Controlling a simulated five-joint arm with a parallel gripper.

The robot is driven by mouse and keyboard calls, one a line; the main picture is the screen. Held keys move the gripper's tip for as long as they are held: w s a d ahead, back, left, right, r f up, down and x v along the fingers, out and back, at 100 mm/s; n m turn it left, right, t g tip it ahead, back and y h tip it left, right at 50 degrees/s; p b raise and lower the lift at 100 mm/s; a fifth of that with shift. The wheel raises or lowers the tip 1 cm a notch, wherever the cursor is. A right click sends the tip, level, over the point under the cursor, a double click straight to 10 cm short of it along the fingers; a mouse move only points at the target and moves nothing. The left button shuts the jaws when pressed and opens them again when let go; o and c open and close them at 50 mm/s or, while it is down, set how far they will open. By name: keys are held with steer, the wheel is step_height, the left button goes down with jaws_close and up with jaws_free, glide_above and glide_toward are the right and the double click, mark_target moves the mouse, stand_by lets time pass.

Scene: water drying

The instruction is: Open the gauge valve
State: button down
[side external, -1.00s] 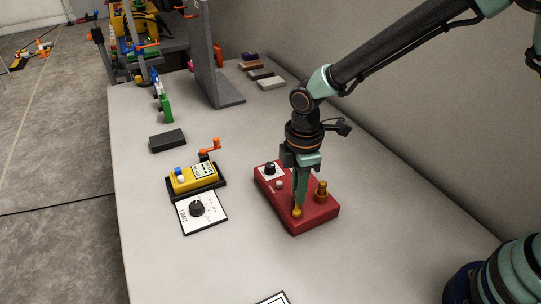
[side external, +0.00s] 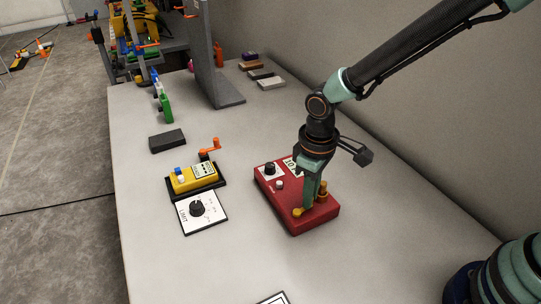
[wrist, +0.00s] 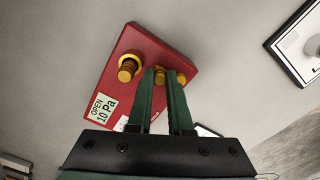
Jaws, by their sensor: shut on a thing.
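The red gauge box (side external: 270,199) lies on the grey table and also fills the upper middle of the wrist view (wrist: 150,42). The small yellow valve handle (side external: 298,212) is at its front edge. In the wrist view the handle (wrist: 160,78) shows between my fingers, with a yellow end to the right of them. My gripper (side external: 306,206) points down at the box; its fingers (wrist: 161,73) are shut on the handle. A label (wrist: 102,107) on the box reads "OPEN 10 Pa". The fingers hide part of the handle.
A brass fitting (side external: 322,191) stands close beside my gripper on the box. A black knob (side external: 270,169) is at the box's far left. A yellow device (side external: 194,179) with an orange crank and a white LIMIT dial plate (side external: 209,220) are to the left. The front table is mostly clear.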

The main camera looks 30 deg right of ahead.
steer(key=shift+s+r+m, duration=0.1)
steer(key=shift+m, duration=0.5)
steer(key=c, duration=0.8)
jaws_free()
